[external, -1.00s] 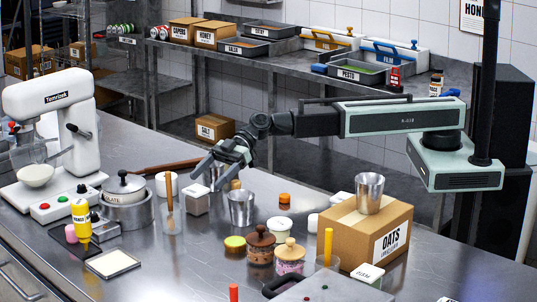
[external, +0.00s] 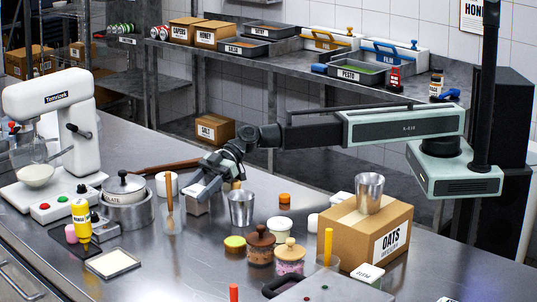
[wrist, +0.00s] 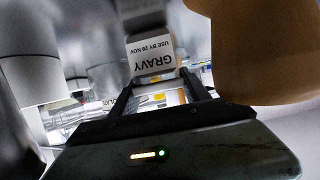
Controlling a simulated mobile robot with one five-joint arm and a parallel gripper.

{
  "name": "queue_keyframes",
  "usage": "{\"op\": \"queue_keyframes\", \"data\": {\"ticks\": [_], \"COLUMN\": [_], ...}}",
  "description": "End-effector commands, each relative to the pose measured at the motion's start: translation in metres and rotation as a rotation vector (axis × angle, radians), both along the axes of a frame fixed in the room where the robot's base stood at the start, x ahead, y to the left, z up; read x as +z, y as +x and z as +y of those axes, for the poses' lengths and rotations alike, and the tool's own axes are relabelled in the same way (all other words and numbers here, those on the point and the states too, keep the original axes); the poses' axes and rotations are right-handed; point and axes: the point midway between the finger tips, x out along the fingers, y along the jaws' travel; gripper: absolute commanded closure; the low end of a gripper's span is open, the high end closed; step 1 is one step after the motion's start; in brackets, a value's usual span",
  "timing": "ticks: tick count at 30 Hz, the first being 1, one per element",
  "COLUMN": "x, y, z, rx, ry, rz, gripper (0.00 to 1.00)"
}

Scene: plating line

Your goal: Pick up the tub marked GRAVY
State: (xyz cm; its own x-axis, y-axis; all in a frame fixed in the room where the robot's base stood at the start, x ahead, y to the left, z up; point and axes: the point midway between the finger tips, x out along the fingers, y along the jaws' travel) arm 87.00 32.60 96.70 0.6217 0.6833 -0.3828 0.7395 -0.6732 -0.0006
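The GRAVY tub (wrist: 153,58) shows in the wrist view, with its white label upside down, just beyond the fingertips. In the external view a small pale block-shaped tub (external: 197,205) stands on the steel counter, partly hidden by my gripper; its label cannot be read there. My gripper (wrist: 160,88) has its two fingers apart, with nothing held between them. In the external view my gripper (external: 201,191) is low, right above and in front of that tub.
A glass with a wooden-handled tool (external: 170,205) stands close left of the tub, and a metal cup (external: 241,207) close right. A large tan shape (wrist: 250,50) crowds the wrist view's right side. Jars (external: 260,246) and an OATS box (external: 347,238) stand farther right.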

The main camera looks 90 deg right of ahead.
Motion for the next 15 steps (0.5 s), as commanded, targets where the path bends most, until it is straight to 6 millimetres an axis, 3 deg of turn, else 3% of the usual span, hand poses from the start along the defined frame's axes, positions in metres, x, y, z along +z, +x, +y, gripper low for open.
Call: {"op": "queue_keyframes", "data": {"ticks": [8,15], "x": [0.002,0.032], "y": [0.0,0.0], "z": [0.0,0.0], "rx": [0.0,0.0], "ry": [0.0,0.0], "rz": [0.0,0.0], "gripper": [0.95,0.95]}}
